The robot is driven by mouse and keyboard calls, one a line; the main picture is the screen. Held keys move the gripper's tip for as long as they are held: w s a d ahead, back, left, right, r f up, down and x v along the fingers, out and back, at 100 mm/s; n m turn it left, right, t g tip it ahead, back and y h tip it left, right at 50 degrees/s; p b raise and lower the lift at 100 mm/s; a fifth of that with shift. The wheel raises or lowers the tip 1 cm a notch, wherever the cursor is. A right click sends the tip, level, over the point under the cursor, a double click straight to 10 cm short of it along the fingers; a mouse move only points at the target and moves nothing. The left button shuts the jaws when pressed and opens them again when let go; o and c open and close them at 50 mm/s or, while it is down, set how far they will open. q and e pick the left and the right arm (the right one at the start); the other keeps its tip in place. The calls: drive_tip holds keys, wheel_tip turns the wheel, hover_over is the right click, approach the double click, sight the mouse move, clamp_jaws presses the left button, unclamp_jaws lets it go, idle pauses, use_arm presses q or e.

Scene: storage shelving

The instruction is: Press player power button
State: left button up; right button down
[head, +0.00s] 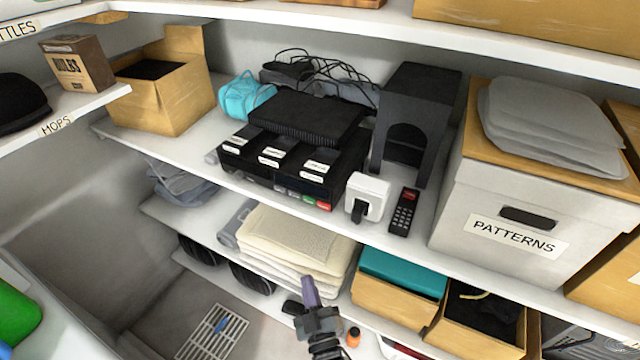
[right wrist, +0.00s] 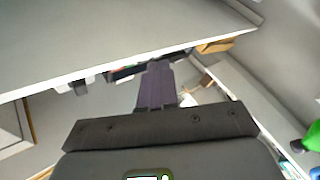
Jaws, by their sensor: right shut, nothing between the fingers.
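The black player (head: 290,165) sits on the middle shelf in the head view, with cassette-like cartridges with white labels on it. Small coloured buttons line its lower front edge, with a red one (head: 323,206) at the right end and a green one beside it. My right gripper (head: 309,286) is shut and empty, below and in front of that shelf, apart from the player. In the right wrist view the shut fingers (right wrist: 155,82) point toward the shelf edge, and part of the player (right wrist: 128,71) shows behind them. My left gripper is not in view.
A black stand (head: 415,110) and the PATTERNS box (head: 470,205) are further right. Folded towels (head: 290,240) lie on the shelf below, behind my right gripper.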

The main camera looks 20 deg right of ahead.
sight(317, 202)
use_arm(q)
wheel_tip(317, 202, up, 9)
drive_tip(key=p, duration=0.7)
use_arm(e)
wheel_tip(317, 202, up, 13)
drive_tip(key=w+a, duration=0.1)
drive_tip(key=w, duration=0.1)
drive_tip(key=shift+f+t, duration=0.2)
drive_tip(key=shift+t, duration=0.2)
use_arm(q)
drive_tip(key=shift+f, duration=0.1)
use_arm(e)
drive_tip(key=shift+w, duration=0.15)
use_arm(q)
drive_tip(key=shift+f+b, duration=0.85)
drive_tip(key=shift+b, duration=0.05)
use_arm(e)
drive_tip(key=shift+w+d, duration=0.9)
drive_tip(key=shift+d, duration=0.25)
drive_tip(key=shift+w+d, duration=0.85)
drive_tip(key=shift+d, duration=0.25)
drive_tip(key=shift+w+d, duration=0.9)
drive_tip(key=shift+d, duration=0.25)
